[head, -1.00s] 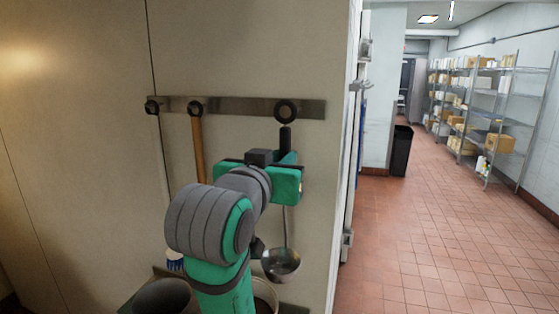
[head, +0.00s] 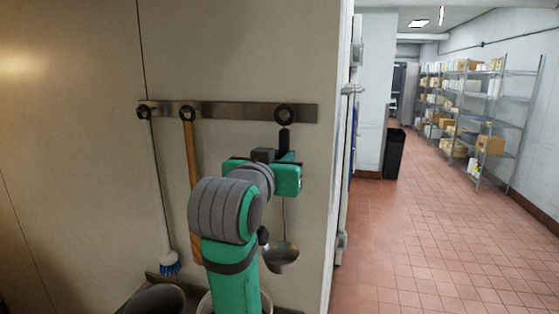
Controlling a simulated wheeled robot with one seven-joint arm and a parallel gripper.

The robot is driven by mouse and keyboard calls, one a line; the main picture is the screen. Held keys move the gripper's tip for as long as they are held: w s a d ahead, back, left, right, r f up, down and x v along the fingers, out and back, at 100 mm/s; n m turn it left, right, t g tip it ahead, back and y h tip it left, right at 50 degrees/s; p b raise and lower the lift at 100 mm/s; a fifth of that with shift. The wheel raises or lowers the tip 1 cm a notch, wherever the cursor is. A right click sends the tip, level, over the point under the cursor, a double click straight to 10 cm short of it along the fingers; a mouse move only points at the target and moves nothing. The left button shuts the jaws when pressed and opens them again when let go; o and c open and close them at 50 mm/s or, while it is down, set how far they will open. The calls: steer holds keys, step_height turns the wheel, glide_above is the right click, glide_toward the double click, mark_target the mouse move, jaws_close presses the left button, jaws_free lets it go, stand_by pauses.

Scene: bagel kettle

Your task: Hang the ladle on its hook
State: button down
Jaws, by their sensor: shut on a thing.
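The ladle (head: 281,258) hangs upright with its steel bowl at the bottom and its black handle (head: 284,139) at the top. The ring at the handle's top is at the right end of the metal hook rail (head: 235,110), in front of it. I cannot tell whether the ring is around the hook or only before it. My gripper (head: 287,160), mostly hidden by my green and grey arm, is shut on the ladle's handle below the ring.
A blue-bristled brush (head: 170,263) and a wooden-handled tool (head: 193,190) hang from the rail to the left. A pale round container (head: 206,304) and a dark vessel (head: 155,301) stand below. The wall ends just right of the rail; open tiled floor (head: 430,240) lies beyond.

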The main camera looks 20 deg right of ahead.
steer(key=shift+x, duration=1.1)
steer(key=shift+w+d+f, duration=0.2)
steer(key=shift+w+f, duration=0.1)
steer(key=shift+w, duration=0.15)
steer(key=shift+d+f, duration=0.1)
steer(key=shift+d, duration=0.1)
steer(key=shift+a, duration=0.1)
steer(key=c, duration=1.6)
jaws_free()
